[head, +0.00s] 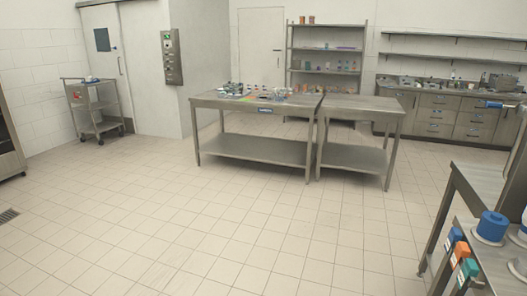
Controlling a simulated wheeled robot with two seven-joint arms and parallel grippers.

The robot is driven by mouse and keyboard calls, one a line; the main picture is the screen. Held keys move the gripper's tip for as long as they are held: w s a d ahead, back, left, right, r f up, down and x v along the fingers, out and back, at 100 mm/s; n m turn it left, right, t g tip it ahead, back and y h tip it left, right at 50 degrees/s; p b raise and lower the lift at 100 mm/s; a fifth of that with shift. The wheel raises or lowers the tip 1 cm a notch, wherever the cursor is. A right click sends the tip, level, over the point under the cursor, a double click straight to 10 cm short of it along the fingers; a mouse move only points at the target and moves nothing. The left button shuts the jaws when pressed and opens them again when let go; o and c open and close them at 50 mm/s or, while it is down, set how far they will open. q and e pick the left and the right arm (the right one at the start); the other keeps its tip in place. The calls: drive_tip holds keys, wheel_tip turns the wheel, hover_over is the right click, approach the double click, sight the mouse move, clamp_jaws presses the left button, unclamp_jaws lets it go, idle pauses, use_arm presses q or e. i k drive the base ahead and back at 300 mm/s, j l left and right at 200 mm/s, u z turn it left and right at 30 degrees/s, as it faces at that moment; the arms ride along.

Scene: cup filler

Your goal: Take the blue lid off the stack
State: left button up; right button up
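A round blue item (492,225), which may be the stack of blue lids, sits on a white round base on the steel bench (490,262) at the right edge. It is too small to tell single lids apart. Another blue and white item (524,218) beside it is cut off by the picture edge. Neither of my grippers is in view.
Blue, orange and green blocks (460,255) line the bench's left edge. Two steel tables (258,148) stand mid-room, the left one cluttered on top. A cart (97,110) stands at left, shelves (327,60) at the back. The tiled floor ahead is clear.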

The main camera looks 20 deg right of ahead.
sight(496, 219)
drive_tip(key=i+l+z, duration=0.2)
drive_tip(key=z, duration=0.2)
drive_tip(key=i+l+z, duration=0.1)
drive_tip(key=i+z, duration=0.55)
drive_tip(key=z, duration=0.2)
drive_tip(key=i+j+z, duration=0.1)
drive_tip(key=i+z, duration=0.3)
drive_tip(key=i+j+z, duration=0.2)
drive_tip(key=z, duration=0.2)
